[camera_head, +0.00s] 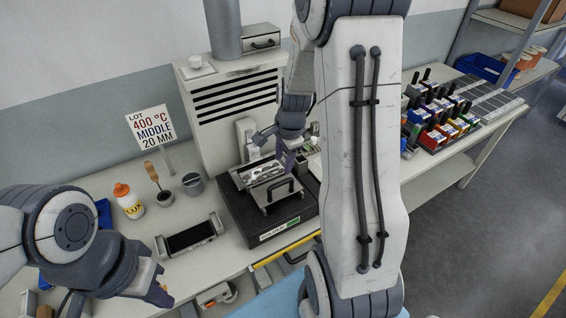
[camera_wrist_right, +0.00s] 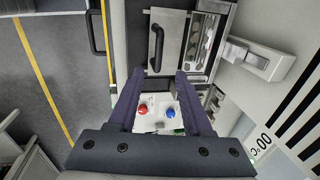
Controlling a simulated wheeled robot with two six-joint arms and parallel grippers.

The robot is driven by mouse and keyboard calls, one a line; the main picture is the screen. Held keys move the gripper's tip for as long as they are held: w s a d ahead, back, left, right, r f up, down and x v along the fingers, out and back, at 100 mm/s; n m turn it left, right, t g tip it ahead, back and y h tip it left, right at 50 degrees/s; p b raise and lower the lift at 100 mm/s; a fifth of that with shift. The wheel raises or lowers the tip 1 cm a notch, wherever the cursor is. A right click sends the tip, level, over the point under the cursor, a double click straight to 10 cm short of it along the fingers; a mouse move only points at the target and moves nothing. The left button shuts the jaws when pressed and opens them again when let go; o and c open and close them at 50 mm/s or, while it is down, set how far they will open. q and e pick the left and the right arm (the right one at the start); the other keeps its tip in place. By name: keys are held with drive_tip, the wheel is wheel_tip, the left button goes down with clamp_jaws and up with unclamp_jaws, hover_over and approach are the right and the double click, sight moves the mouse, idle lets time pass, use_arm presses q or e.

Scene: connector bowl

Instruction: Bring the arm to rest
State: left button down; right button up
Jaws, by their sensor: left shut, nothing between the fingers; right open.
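My right arm (camera_head: 362,170) rises large through the middle of the head view and hides part of the bench. Its gripper (camera_head: 280,148) hangs over the back of the dark bench device (camera_head: 282,222). In the right wrist view the right gripper (camera_wrist_right: 158,80) is open, with its two fingers apart. A white box with a red button (camera_wrist_right: 142,110) and a blue button (camera_wrist_right: 172,112) shows between and beyond the fingers. My left gripper (camera_head: 160,293) is shut and empty at the lower left, above the bench front.
The device carries a metal plate with a black handle (camera_head: 280,192) and a tray of metallic pieces (camera_head: 262,172). A bottle (camera_head: 128,202), a black-topped holder (camera_head: 190,237) and a sign (camera_head: 150,126) stand left. Coloured bins (camera_head: 437,125) stand right. A vented cabinet (camera_head: 235,102) stands behind.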

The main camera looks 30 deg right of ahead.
idle(0.3)
drive_tip(key=s+a+r+n+b, duration=0.1)
drive_tip(key=s+a+n+b, duration=0.1)
drive_tip(key=s+a+n, duration=0.35)
drive_tip(key=s+a+n+g+y+b, duration=0.1)
drive_tip(key=s+a+n+b, duration=0.1)
drive_tip(key=a+n, duration=0.6)
drive_tip(key=s+a+r+n+b, duration=0.15)
drive_tip(key=s+a+n, duration=0.25)
drive_tip(key=a, duration=0.6)
drive_tip(key=s+a+f+n+g+b, duration=0.1)
drive_tip(key=s+a+n+b, duration=0.1)
drive_tip(key=s+n, duration=0.6)
drive_tip(key=shift+s+a+n, duration=0.35)
drive_tip(key=shift+s+a, duration=0.25)
drive_tip(key=shift+s, duration=0.65)
